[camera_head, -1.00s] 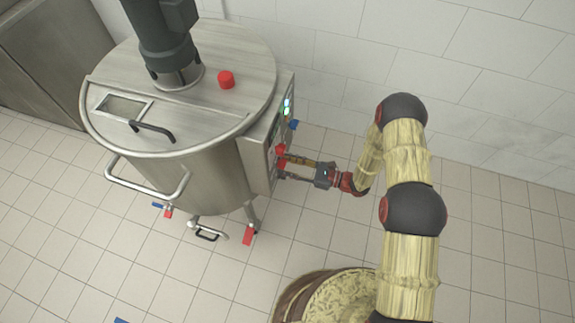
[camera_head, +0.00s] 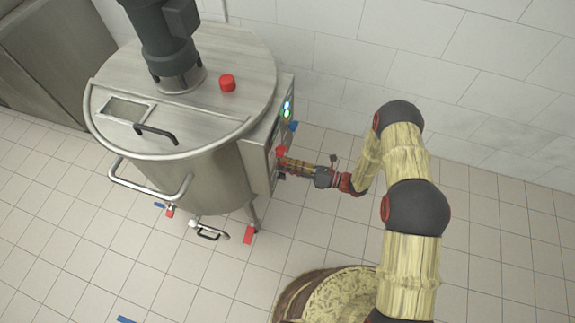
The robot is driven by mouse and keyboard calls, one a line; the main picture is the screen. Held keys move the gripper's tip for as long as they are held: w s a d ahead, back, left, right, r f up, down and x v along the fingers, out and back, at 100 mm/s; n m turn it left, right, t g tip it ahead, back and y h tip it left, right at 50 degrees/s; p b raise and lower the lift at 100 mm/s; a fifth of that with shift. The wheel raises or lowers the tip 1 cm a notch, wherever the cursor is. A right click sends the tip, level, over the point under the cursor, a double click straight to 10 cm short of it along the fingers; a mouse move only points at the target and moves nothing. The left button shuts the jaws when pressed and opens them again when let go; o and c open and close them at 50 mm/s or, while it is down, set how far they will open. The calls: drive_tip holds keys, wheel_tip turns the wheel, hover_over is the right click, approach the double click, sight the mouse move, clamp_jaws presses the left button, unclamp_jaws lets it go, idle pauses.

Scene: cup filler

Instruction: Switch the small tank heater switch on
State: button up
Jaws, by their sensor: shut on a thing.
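The small steel tank (camera_head: 215,170) stands left of centre with its lid shut. A control box (camera_head: 262,150) is fixed to its right side, with lit green and blue lamps (camera_head: 287,108). Red and blue switch handles show on the box's right face; a red one (camera_head: 281,152) is just above my gripper's tips and a blue one (camera_head: 294,126) is higher. My gripper (camera_head: 284,168) reaches in from the right against this face, with its fingers close together, shut on a small part that looks like the heater switch. The fingers hide most of that part, so its position cannot be told.
A red button (camera_head: 227,83) and a dark motor (camera_head: 165,40) are on the tank's lid. A handrail (camera_head: 150,187) and valves project at the front. The tiled floor on the right is free.

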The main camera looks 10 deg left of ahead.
drive_tip(key=shift+w+m+p, duration=0.1)
drive_tip(key=shift+m+p, duration=0.55)
drive_tip(key=shift+m, duration=4.25)
drive_tip(key=o, duration=1.2)
drive_tip(key=shift+f, duration=0.1)
drive_tip(key=shift+c, duration=0.2)
drive_tip(key=s+d, duration=0.1)
drive_tip(key=d, duration=1.1)
